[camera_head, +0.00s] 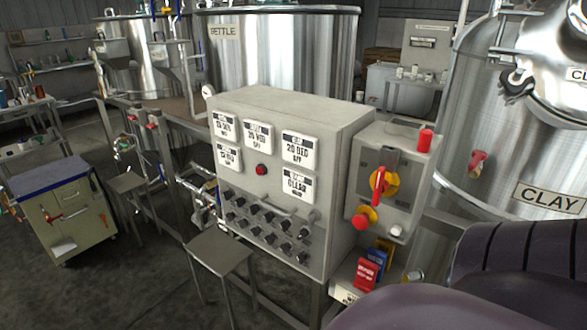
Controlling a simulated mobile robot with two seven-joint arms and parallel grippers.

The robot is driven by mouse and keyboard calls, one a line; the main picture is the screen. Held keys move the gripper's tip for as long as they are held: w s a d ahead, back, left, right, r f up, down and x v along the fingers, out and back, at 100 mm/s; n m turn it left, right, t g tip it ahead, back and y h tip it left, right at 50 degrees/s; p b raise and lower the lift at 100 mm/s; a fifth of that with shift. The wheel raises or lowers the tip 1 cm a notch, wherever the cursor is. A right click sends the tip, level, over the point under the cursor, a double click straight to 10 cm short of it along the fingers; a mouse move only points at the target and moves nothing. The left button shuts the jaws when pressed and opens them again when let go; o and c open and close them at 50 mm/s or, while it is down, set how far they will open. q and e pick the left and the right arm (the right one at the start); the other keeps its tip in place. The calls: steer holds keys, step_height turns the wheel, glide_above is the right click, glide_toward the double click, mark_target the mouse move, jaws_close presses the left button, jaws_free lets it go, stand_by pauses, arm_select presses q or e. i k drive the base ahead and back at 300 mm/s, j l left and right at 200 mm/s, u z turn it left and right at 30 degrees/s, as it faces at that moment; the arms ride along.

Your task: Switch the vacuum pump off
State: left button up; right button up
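No part marked as the vacuum pump can be made out, and I cannot tell which control belongs to it. A grey control cabinet (273,178) stands in the middle, with white display plates, a red button (261,170) and rows of black knobs (268,223). A smaller grey box (408,166) on its right carries a red and yellow rotary switch (380,185), with its red handle roughly upright. Neither gripper is in view.
A small stool (219,252) stands before the cabinet. Red and blue tags (367,272) show below the switch box. A tool cart (65,212) stands at left.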

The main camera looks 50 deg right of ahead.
mark_target(303, 232)
steer(key=i+j+z, duration=0.1)
steer(key=i+z, duration=0.15)
steer(key=z, duration=0.2)
steer(key=i+j+z, duration=0.2)
steer(key=z, duration=0.25)
steer(key=i+j+z, duration=0.3)
steer(key=z, duration=0.2)
steer(key=i+j+z, duration=0.15)
steer(key=j+z, duration=0.3)
steer(key=i+j+z, duration=0.1)
steer(key=j+z, duration=0.15)
steer(key=z, duration=0.2)
steer(key=j+z, duration=0.45)
